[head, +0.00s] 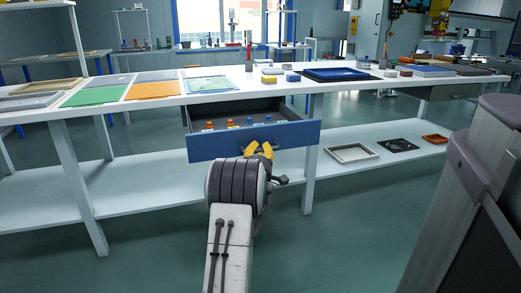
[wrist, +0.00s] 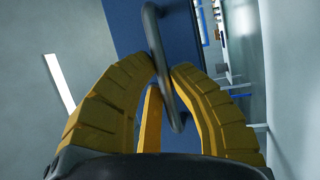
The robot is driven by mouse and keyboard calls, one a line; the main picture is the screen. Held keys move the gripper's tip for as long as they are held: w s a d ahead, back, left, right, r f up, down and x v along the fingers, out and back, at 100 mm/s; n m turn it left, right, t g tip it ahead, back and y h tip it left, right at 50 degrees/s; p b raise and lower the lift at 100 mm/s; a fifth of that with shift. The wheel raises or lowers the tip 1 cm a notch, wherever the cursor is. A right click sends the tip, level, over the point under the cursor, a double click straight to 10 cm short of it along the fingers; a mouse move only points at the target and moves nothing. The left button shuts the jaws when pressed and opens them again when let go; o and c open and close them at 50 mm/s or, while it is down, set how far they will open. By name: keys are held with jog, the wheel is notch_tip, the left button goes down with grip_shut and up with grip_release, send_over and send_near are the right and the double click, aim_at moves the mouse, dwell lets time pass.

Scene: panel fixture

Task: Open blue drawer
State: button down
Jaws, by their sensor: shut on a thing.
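The blue drawer (head: 210,147) is under the white workbench and stands pulled out, with its inside showing. Several small orange and blue pieces sit in it. My gripper (head: 260,150) is at the lower right of the drawer front. In the wrist view, the yellow fingers of my gripper (wrist: 165,80) are closed around the dark bar handle (wrist: 154,38). The blue drawer front (wrist: 128,22) shows behind the handle. In the head view my gripper and wrist hide most of the handle.
The workbench top (head: 160,102) holds coloured sheets, a blue tray (head: 340,74) and small blocks. A lower shelf (head: 135,185) runs beneath, with a grey frame (head: 352,153) on its right part. A table leg (head: 312,165) stands just right of the drawer.

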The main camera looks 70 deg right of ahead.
jog(key=shift+w, duration=0.1)
jog(key=c, duration=1.1)
grip_release()
jog(key=shift+v, duration=6)
jog(key=shift+r, duration=0.1)
